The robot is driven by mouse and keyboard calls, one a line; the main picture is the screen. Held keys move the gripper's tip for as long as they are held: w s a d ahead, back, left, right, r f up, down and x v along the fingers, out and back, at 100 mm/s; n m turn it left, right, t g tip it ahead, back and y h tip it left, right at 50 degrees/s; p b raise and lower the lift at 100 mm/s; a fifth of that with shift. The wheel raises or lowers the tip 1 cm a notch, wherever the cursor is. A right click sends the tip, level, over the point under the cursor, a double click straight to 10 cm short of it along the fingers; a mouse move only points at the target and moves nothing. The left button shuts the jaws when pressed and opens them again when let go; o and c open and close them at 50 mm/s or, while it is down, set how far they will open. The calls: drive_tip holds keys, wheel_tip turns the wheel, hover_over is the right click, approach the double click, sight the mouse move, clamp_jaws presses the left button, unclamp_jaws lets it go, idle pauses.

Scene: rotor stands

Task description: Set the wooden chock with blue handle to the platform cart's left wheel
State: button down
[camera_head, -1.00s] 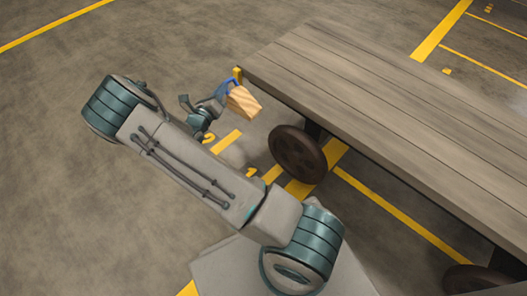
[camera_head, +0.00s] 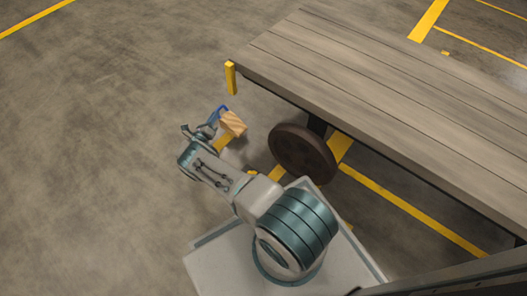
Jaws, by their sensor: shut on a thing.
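The wooden chock (camera_head: 233,123) is a light wood block with a blue handle (camera_head: 218,113). My gripper (camera_head: 212,124) is shut on the blue handle and holds the chock in front of my arm. The platform cart (camera_head: 370,85) has a grey plank deck that fills the upper right. Its left wheel (camera_head: 303,153) is dark brown, under the near left part of the deck. The chock is to the left of this wheel and apart from it. The view does not show clearly how high the chock is above the floor.
A yellow corner post (camera_head: 231,77) stands at the deck's left corner. Yellow floor lines (camera_head: 410,210) run under and beside the cart. The concrete floor (camera_head: 90,150) on the left is clear. A dark bar crosses the lower right corner.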

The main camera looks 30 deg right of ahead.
drive_tip(key=shift+d+f, duration=0.25)
drive_tip(key=shift+f, duration=0.4)
drive_tip(key=shift+d+f, duration=0.2)
drive_tip(key=shift+f, duration=0.4)
drive_tip(key=shift+s+f, duration=0.2)
drive_tip(key=shift+s, duration=0.1)
drive_tip(key=shift+h, duration=0.3)
drive_tip(key=s+d, duration=0.1)
drive_tip(key=s, duration=0.3)
drive_tip(key=s+d, duration=0.2)
drive_tip(key=s, duration=0.2)
drive_tip(key=s+d+p, duration=0.1)
drive_tip(key=s+d, duration=0.1)
drive_tip(key=s, duration=0.3)
drive_tip(key=shift+r, duration=0.2)
drive_tip(key=s, duration=0.1)
drive_tip(key=s+d, duration=0.1)
drive_tip(key=s, duration=0.1)
drive_tip(key=shift+s+d+f, duration=0.1)
drive_tip(key=shift+s+d, duration=0.05)
drive_tip(key=shift+s, duration=0.15)
drive_tip(key=shift+w+f+b, duration=0.15)
drive_tip(key=shift+f+b, duration=0.45)
drive_tip(key=shift+b, duration=0.05)
drive_tip(key=shift+f, duration=0.15)
drive_tip(key=c, duration=1.4)
unclamp_jaws()
drive_tip(key=shift+c, duration=0.2)
